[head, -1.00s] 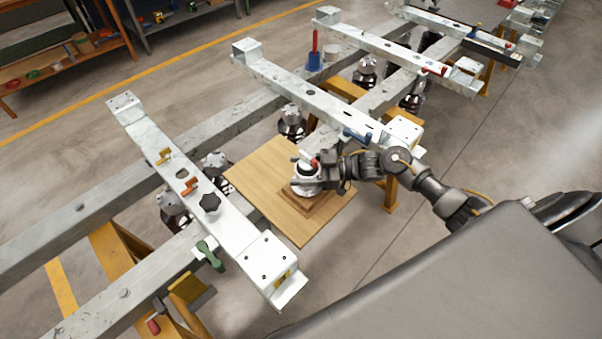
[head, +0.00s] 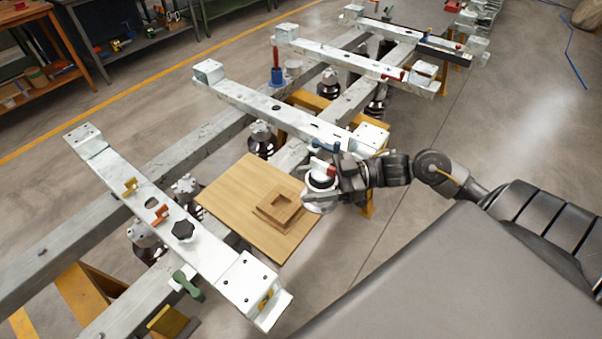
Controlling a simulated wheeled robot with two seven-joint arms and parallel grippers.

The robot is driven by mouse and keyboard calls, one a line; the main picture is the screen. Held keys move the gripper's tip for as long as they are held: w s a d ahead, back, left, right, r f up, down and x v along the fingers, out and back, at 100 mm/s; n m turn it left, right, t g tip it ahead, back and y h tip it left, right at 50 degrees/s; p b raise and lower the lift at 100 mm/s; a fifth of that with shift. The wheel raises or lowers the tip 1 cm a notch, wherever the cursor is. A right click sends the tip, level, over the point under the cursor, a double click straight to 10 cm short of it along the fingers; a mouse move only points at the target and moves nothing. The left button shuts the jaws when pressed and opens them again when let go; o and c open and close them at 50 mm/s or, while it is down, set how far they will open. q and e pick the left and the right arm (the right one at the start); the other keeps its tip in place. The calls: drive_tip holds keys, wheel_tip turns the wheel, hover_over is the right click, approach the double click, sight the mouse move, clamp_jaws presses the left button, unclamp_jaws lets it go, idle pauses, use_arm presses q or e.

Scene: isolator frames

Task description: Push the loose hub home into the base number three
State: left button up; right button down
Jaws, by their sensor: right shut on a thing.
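My right gripper (head: 337,180) is shut on the loose hub (head: 319,198), a pale metal round part with a dark ring and a white and red top. It holds the hub in the air beside the right edge of a wooden board (head: 238,192). I cannot tell which is number three. My left gripper is not in view.
Another crossbeam (head: 270,105) runs behind the board. A red and blue tool (head: 276,68) stands beyond it.

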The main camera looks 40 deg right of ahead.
drive_tip(key=shift+s+d+r, duration=0.25)
drive_tip(key=shift+s+r, duration=0.2)
drive_tip(key=shift+s, duration=0.15)
drive_tip(key=shift+r, duration=0.1)
drive_tip(key=w+a+r+m+t+h+p, duration=0.3)
drive_tip(key=r+t+p, duration=0.1)
drive_tip(key=r+p, duration=0.2)
drive_tip(key=w+a+r+m+t+h+p, duration=0.3)
drive_tip(key=r+m+h+p, duration=0.1)
drive_tip(key=r+p, duration=0.2)
drive_tip(key=shift+r+t, duration=0.4)
drive_tip(key=shift+r, duration=0.2)
drive_tip(key=shift+w, duration=0.15)
